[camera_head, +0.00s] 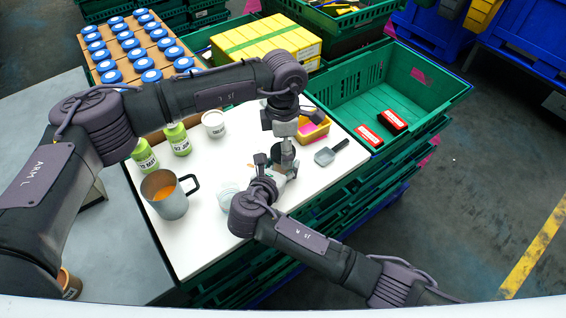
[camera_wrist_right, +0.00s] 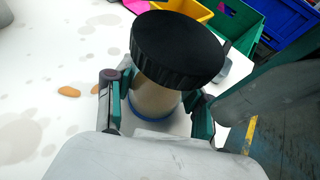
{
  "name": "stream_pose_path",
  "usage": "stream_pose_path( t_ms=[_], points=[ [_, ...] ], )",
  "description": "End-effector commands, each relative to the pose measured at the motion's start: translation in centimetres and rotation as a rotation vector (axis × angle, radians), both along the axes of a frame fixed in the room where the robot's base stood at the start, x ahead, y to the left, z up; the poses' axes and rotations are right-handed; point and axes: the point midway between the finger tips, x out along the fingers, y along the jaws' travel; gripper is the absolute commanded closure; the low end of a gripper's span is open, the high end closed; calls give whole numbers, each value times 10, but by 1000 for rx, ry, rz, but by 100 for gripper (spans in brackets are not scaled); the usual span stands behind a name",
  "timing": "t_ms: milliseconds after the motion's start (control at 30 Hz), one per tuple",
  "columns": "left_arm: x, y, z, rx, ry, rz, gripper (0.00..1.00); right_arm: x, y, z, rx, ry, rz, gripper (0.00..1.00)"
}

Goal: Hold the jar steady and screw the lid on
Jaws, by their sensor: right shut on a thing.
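In the right wrist view, a jar (camera_wrist_right: 155,101) with beige contents and a blue band at its base stands between the fingers of my right gripper (camera_wrist_right: 157,115), which is shut on it. A wide black ribbed lid (camera_wrist_right: 178,50) covers the jar's top and looks a little tilted; whether its threads are engaged cannot be seen. In the head view, my left gripper (camera_head: 287,150) points down from above, close to my right gripper (camera_head: 268,168). The two grippers hide most of the jar and lid there. The left fingers are too small and covered to read.
On the white table stand a grey mug (camera_head: 168,202), green jars (camera_head: 177,138), a white tub (camera_head: 214,123), a yellow tray (camera_head: 318,132) and a dark scoop (camera_head: 330,153). A green crate (camera_head: 440,92) with red packs is at right. Blue-lidded jars (camera_head: 130,44) fill the back left.

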Motion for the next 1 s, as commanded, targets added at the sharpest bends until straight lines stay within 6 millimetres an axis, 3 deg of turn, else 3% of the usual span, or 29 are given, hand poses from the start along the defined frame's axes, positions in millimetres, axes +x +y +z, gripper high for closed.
stream_pose_path(
  t_ms=[200, 333, 700, 1000],
  points=[
    [0, 0, 1, 0, 0, 1, 9, 0, 0, -1, 0, 1, 0, 100],
    [1, 0, 12, -1, -1, 1, 9, 0, 0, -1, 0, 1, 0, 100],
    [1, 0, 87, 0, -3, 0, 9, 0, 0, -1, 0, 1, 0, 100],
    [0, 0, 119, 0, 0, 0, 9, 0, 0, -1, -1, 1, -1, 100]
  ],
)
